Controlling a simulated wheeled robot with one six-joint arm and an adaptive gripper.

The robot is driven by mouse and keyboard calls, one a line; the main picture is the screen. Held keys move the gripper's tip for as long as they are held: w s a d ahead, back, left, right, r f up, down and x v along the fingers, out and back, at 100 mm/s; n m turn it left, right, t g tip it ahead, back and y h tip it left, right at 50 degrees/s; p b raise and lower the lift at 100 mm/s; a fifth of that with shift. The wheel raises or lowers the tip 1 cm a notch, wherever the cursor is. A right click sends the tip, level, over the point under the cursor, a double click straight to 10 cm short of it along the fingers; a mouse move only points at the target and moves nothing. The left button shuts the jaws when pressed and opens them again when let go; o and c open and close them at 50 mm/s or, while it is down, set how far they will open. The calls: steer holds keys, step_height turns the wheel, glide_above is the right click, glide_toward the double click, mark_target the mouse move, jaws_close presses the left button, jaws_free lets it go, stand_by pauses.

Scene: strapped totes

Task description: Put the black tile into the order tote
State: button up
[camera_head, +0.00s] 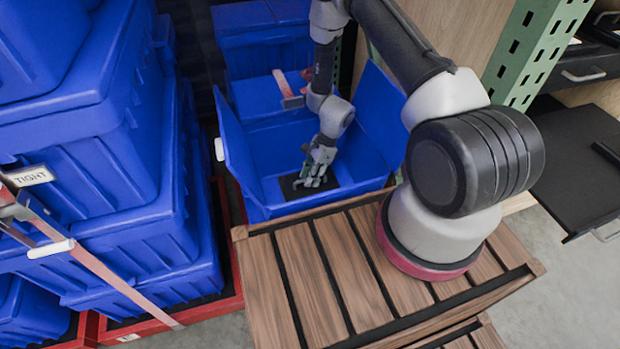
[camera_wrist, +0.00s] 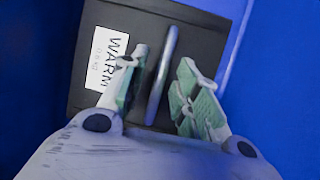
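The black tile (camera_head: 291,190) lies flat inside an open blue tote (camera_head: 232,150), down near its floor. My gripper (camera_head: 318,177) reaches down into this tote over the tile. In the wrist view my gripper (camera_wrist: 164,62) has one finger on each side of the bar, with gaps, so it looks open. Whether it touches the tile is unclear. No marking shows which tote is the order tote.
Stacked blue totes (camera_head: 110,150) with a red strap and a tag reading TIGHT stand left. More blue totes (camera_head: 255,50) stand behind. A slatted wooden top (camera_head: 310,270) is in front. A green perforated post (camera_head: 530,50) and a black drawer (camera_head: 580,165) are right.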

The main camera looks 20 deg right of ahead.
steer(key=d+r+n+t, duration=0.1)
steer(key=d+r+n, duration=0.15)
steer(key=r, duration=0.95)
steer(key=s+d+r+n, duration=0.1)
steer(key=d+r+n, duration=0.15)
steer(key=r, duration=0.95)
steer(key=d+r+n+t, duration=0.1)
steer(key=d+r+n, duration=0.15)
steer(key=r, duration=1.05)
steer(key=s+d+r+n+t+h, duration=0.1)
steer(key=s+d+r+n+h, duration=0.1)
steer(key=s+r+n, duration=0.3)
steer(key=s+d+r+n+t+h, duration=0.2)
steer(key=s+d+r+n, duration=0.3)
steer(key=s+r, duration=0.7)
steer(key=s, duration=0.3)
steer(key=shift+s+n, duration=0.3)
steer(key=shift+n, duration=0.05)
steer(key=shift+d+r, duration=0.1)
